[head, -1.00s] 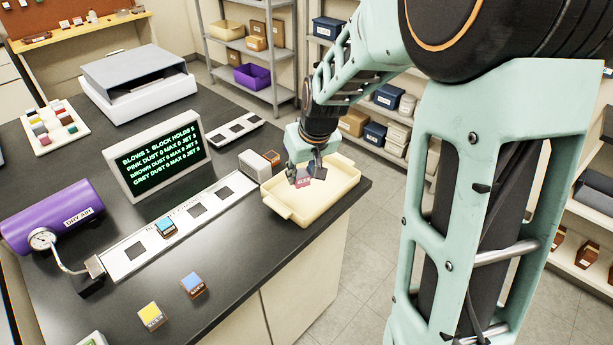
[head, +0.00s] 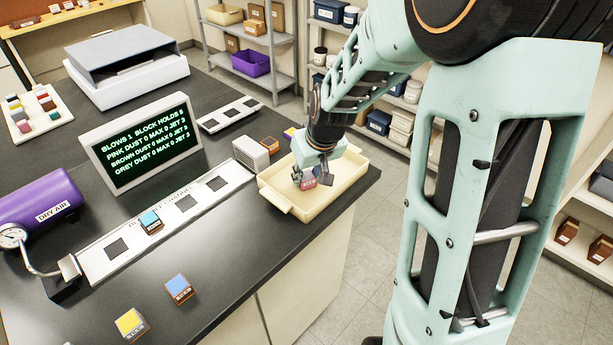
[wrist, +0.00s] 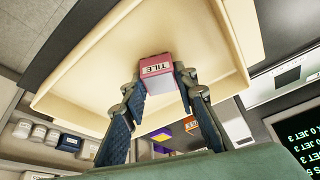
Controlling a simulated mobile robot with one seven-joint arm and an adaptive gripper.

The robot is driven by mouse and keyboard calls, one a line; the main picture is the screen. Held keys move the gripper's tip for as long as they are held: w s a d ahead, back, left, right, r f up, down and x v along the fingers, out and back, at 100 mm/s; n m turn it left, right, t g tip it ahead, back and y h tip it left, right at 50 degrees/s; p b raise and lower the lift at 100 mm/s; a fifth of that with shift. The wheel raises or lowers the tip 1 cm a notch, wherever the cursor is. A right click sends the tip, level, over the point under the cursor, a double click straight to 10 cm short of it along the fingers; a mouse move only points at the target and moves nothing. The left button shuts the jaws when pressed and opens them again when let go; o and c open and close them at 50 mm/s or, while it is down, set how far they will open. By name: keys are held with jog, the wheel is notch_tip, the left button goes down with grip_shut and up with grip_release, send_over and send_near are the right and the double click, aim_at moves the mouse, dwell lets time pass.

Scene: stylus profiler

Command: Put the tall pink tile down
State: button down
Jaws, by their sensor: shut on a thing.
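The pink tile (head: 308,183) is between the fingers of my gripper (head: 307,176) in the head view, over the cream tray (head: 272,199) at the table's right corner. In the wrist view the pink tile (wrist: 158,68) shows a pink face and a label reading TILE, and my gripper (wrist: 160,88) is shut on it. The cream tray (wrist: 75,98) lies behind the tile there. I cannot tell whether the tile touches the tray floor.
A blue-topped block (head: 179,288) and a yellow-topped block (head: 130,324) sit near the front edge.

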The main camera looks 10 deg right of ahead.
jog(key=shift+f, duration=0.2)
jog(key=c, duration=1.5)
grip_release()
jog(key=shift+r, duration=0.1)
jog(key=shift+c, duration=0.2)
jog(key=shift+r, duration=0.1)
jog(key=shift+r, duration=0.2)
jog(key=v, duration=1.1)
jog(key=shift+s+r+p, duration=0.25)
jog(key=shift+r+p, duration=0.05)
jog(key=shift+p, duration=0.1)
jog(key=shift+d, duration=0.1)
